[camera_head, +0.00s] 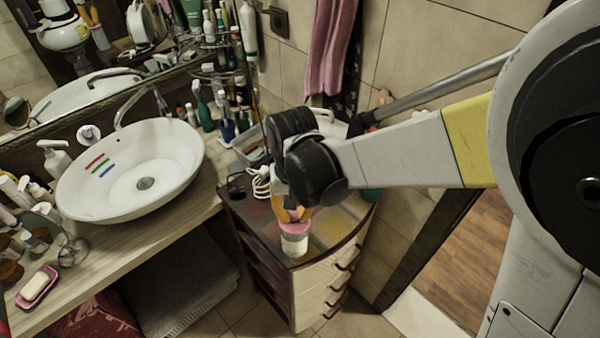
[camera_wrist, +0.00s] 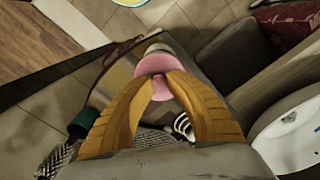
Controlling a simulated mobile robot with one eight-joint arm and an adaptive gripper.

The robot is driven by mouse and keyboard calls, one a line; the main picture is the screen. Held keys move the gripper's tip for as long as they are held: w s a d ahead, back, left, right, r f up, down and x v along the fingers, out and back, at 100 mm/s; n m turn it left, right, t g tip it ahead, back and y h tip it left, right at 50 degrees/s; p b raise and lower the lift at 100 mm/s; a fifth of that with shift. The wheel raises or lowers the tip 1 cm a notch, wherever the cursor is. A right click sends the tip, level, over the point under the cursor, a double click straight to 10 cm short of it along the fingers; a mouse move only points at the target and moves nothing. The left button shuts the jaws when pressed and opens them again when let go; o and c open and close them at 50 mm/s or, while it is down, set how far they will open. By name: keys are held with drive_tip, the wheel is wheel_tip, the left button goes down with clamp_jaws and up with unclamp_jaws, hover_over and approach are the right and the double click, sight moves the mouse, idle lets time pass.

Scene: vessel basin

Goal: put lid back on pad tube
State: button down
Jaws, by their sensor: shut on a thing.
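The pad tube (camera_head: 294,244) is a white and clear cylinder that stands upright on the brown top of the drawer cabinet (camera_head: 335,225). A pink lid (camera_head: 293,228) is at the tube's top, directly below my gripper (camera_head: 291,217). In the wrist view my gripper (camera_wrist: 161,77) has its orange fingers closed on the pink lid (camera_wrist: 156,64). The pale tube (camera_wrist: 159,47) shows just past the lid. I cannot tell whether the lid is seated on the tube or only resting over it.
A white basin (camera_head: 130,172) with coloured stripes stands on the wooden counter to the left. Bottles (camera_head: 222,105) and a white cable (camera_head: 261,182) are behind. A pink soap dish (camera_head: 37,287) lies at lower left. The cabinet's front edge is close to the tube.

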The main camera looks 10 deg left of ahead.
drive_tip(key=c, duration=0.7)
unclamp_jaws()
drive_tip(key=shift+c, duration=0.2)
drive_tip(key=shift+r, duration=0.1)
drive_tip(key=shift+r+p, duration=2.35)
drive_tip(key=shift+r, duration=1.05)
clamp_jaws()
